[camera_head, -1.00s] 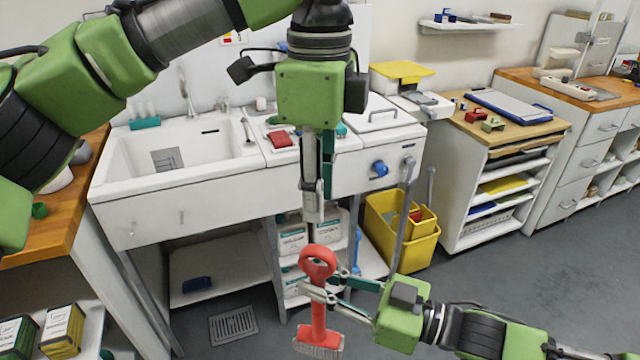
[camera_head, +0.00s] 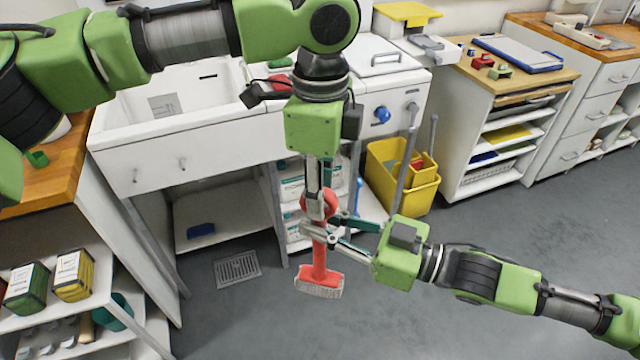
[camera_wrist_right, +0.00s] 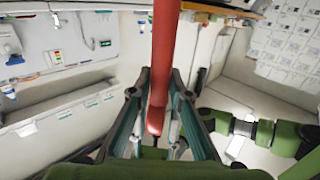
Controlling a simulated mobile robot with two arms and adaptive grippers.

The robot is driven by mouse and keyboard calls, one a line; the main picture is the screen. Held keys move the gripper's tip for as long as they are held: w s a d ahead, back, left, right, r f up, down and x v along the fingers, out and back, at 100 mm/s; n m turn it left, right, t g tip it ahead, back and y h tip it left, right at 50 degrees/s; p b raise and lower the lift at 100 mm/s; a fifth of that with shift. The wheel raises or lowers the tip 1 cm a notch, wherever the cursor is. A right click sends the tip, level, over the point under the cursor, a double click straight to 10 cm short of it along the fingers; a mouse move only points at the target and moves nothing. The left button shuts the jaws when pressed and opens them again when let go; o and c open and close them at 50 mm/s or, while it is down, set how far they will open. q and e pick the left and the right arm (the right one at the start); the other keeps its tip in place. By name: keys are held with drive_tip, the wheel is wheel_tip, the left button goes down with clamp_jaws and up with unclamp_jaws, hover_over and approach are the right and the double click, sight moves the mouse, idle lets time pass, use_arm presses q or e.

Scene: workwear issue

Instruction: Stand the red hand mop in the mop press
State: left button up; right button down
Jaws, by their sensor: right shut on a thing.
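The red hand mop (camera_head: 319,262) hangs upright in the air, its ring handle up and its pale head down. My right gripper (camera_head: 318,236) is shut on the mop's shaft below the ring. The red shaft (camera_wrist_right: 163,70) stands between its fingers in the right wrist view. My left gripper (camera_head: 318,208) points down at the ring and overlaps it in the head view. Its fingers are seen edge-on, so I cannot tell whether they grip it. The mop press (camera_head: 423,167) appears to be the smaller yellow part on the yellow bucket (camera_head: 388,196), to the right of the mop.
A white sink unit (camera_head: 200,155) stands behind, with a lower shelf. A grey upright handle (camera_head: 405,155) rises by the bucket. A floor drain (camera_head: 237,269) lies to the left of the mop. The grey floor on the right is clear. A shelf with tins (camera_head: 73,276) is at the left.

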use_arm(q)
clamp_jaws()
use_arm(e)
drive_tip(key=c, duration=1.8)
unclamp_jaws()
